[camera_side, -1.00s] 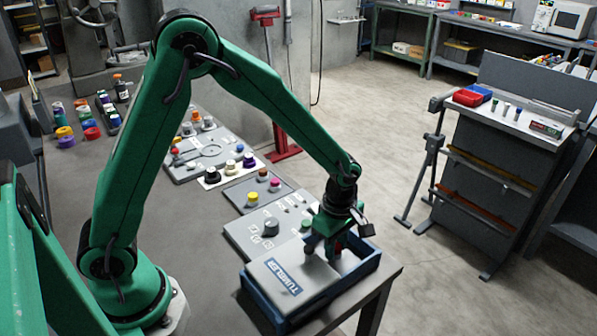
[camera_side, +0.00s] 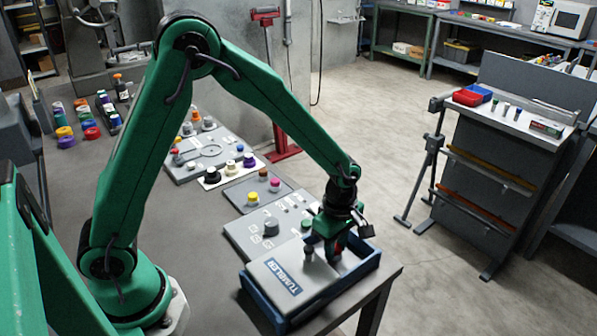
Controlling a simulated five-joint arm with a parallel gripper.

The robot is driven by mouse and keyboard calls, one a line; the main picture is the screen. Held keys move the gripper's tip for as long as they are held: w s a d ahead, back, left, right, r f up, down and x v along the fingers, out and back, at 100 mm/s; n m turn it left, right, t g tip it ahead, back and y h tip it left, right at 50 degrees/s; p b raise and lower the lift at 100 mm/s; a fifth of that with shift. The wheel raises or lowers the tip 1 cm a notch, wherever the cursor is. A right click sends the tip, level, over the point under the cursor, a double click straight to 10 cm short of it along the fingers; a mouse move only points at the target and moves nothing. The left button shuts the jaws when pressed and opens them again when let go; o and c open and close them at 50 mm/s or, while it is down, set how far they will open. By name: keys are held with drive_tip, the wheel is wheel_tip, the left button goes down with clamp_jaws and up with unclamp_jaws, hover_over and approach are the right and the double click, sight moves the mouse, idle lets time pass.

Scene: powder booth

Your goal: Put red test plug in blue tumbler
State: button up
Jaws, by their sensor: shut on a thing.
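The blue tumbler (camera_side: 268,317) is a blue open-topped box at the front right corner of the bench, with a grey panel lettered "TUMBLER" across its left part. My gripper (camera_side: 335,257) points down at the tumbler's right part, by the panel's edge. It is shut on the red test plug (camera_side: 336,249), of which only a little red shows between the fingers. I cannot tell whether the plug touches the tumbler's floor.
Grey boards with coloured knobs and plugs, one holding a yellow knob (camera_side: 252,198), lie behind the tumbler. Several coloured caps stand at the far left of the bench. A side stand with a red bin (camera_side: 467,97) is apart at right.

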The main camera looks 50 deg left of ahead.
drive_tip(key=shift+f, duration=0.45)
idle(1.0)
drive_tip(key=o, duration=1)
drive_tip(key=shift+o, duration=0.4)
drive_tip(key=o, duration=0.4)
drive_tip(key=shift+o, duration=0.2)
drive_tip(key=shift+r, duration=0.15)
drive_tip(key=shift+r, duration=3.85)
drive_tip(key=shift+r, duration=0.15)
